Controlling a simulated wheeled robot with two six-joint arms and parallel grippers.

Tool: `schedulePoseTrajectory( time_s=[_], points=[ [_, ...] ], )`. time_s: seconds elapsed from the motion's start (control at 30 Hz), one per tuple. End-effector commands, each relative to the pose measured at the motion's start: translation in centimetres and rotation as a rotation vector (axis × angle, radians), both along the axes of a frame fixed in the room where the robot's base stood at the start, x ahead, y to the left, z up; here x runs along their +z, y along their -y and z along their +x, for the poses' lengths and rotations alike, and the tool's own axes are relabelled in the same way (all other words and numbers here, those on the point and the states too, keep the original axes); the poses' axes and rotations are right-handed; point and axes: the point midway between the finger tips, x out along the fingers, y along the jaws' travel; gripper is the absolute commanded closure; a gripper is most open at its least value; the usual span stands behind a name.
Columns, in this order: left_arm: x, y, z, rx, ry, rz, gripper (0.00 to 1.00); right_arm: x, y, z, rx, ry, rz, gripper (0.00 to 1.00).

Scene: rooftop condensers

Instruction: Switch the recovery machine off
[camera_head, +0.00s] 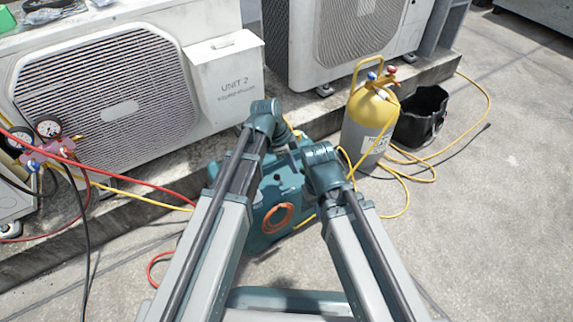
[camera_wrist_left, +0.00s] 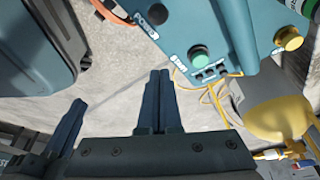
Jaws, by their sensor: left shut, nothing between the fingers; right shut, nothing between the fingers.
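The teal recovery machine (camera_head: 262,215) stands on the ground below my arms, with a coiled orange cord or hose on its side. In the left wrist view its panel (camera_wrist_left: 222,25) shows a POWER label with a dark round control (camera_wrist_left: 151,32), a green button (camera_wrist_left: 200,52) and a brass fitting (camera_wrist_left: 289,39). My left gripper (camera_wrist_left: 161,74) is shut and empty, its tips apart from the panel. My right gripper (camera_head: 299,160) is shut and empty, close above the machine in the head view, partly hidden by its wrist. The switch's position cannot be made out.
A yellow-topped cylinder (camera_head: 370,118) and a black bucket (camera_head: 422,114) stand right of the machine, with yellow hoses on the concrete. Condenser units (camera_head: 105,95) line the back. Gauges (camera_head: 48,128) with red and yellow hoses are at the left. The right floor is mostly clear.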

Motion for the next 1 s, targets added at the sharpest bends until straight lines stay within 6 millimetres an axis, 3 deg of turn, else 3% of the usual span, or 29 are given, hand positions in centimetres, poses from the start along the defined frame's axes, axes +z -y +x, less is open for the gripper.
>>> schedulePoseTrajectory(
  time_s=[0.03,0.4,0.6,1.0],
  points=[
    [1.0,0.8,-0.1,-0.002,0.000,0.000,1.00,1.0,0.0,0.0,0.000,-0.001,0.000,1.00],
    [6.0,-5.6,-2.7,0.004,0.000,0.000,1.00,6.0,0.0,0.0,0.012,-0.002,0.000,1.00],
    [6.6,-6.8,-3.2,0.002,0.000,0.000,1.00,6.6,0.0,0.0,0.015,-0.003,0.000,1.00],
    [6.4,-6.8,-3.1,0.001,0.001,0.000,1.00,6.4,0.0,0.0,0.015,-0.003,0.000,1.00]
  ],
)
